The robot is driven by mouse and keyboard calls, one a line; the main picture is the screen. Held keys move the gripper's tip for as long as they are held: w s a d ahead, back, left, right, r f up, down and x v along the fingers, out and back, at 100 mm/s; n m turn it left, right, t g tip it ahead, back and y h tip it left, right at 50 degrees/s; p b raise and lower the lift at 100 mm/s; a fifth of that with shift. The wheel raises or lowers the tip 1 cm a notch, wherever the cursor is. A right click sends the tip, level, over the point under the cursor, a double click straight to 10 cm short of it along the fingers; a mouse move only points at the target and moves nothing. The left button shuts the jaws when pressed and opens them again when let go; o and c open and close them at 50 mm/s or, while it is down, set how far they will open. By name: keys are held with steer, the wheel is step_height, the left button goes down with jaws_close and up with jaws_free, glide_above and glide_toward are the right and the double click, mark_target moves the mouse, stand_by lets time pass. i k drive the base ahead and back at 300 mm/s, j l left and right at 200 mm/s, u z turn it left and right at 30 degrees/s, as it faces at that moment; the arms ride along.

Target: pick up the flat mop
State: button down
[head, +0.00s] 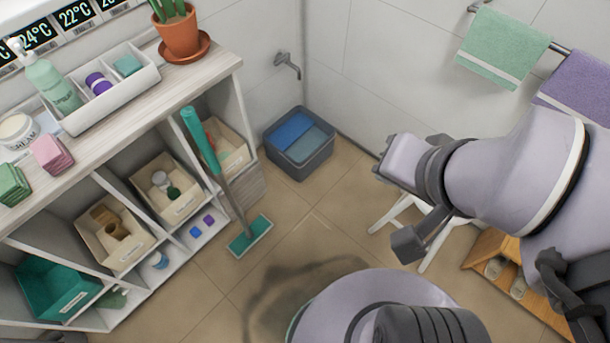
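The flat mop has a teal grip, a grey pole and a flat teal-green head (250,236). It stands tilted in front of the shelf unit, its head on the tiled floor and its grip near the shelf's top edge. The end of my arm, with my gripper (388,162), is raised at right of centre, well apart from the mop. The fingers do not show clearly, so their opening cannot be told. Nothing is seen held there.
The white shelf unit (150,110) holds bins, bottles and a potted cactus (180,33). A grey bucket with blue inside (300,142) stands behind the mop. A white-legged stool and a wooden rack (487,252) with slippers are at right. A dark wet-looking patch (285,290) marks the floor.

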mark_target(253, 234)
steer(key=u, duration=1.5)
